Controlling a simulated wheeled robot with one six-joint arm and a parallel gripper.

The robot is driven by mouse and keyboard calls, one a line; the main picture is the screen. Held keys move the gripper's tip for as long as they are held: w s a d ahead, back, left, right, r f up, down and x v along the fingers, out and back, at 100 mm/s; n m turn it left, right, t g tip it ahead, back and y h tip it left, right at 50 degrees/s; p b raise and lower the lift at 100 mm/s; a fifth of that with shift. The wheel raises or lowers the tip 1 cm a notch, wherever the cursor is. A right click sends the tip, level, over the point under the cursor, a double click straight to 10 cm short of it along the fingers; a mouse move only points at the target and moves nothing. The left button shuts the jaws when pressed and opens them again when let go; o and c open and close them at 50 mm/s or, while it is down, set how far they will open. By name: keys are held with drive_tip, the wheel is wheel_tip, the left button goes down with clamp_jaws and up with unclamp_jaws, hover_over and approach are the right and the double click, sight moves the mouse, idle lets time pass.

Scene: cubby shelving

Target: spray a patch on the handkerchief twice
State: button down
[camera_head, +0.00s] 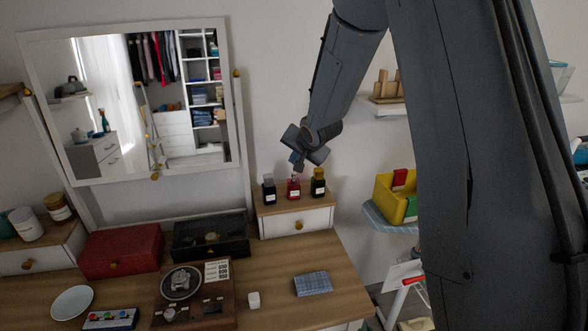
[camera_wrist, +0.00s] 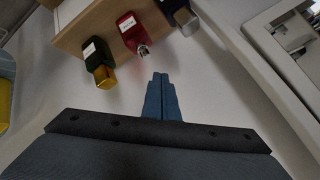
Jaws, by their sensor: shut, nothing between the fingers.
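A blue checked handkerchief (camera_head: 312,284) lies flat on the wooden table. Three small bottles stand on the little drawer unit behind it: a dark one (camera_head: 269,192), a red one (camera_head: 293,190) in the middle and a dark one with a gold cap (camera_head: 318,184) on the right. My gripper (camera_head: 299,164) is just above the red bottle in the head view. In the wrist view, its blue fingers (camera_wrist: 160,80) are shut and empty, close to the silver top of the red bottle (camera_wrist: 130,26). Whether they touch it cannot be told.
The drawer unit (camera_head: 297,219) stands at the table's back right. A red box (camera_head: 121,251), an open black case (camera_head: 208,236) and a scale (camera_head: 182,284) stand to the left. A mirror (camera_head: 235,120) hangs behind.

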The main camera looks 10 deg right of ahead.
wheel_tip(320, 180, up, 4)
drive_tip(key=p, duration=0.4)
drive_tip(key=shift+f, duration=0.15)
idle(0.3)
drive_tip(key=s+f+n+g+b, duration=0.2)
drive_tip(key=s+f+b, duration=0.1)
drive_tip(key=s, duration=0.8)
drive_tip(key=s+f+n+g+b, duration=0.2)
drive_tip(key=s+f+n+g, duration=0.1)
drive_tip(key=s, duration=0.9)
drive_tip(key=s+f+n+g+h+b, duration=0.1)
drive_tip(key=s+f+n+g+b, duration=0.1)
drive_tip(key=s, duration=0.9)
drive_tip(key=shift+s+f+n+g+b, duration=0.2)
drive_tip(key=shift+f+n+g+b, duration=0.25)
drive_tip(key=shift+b, duration=0.35)
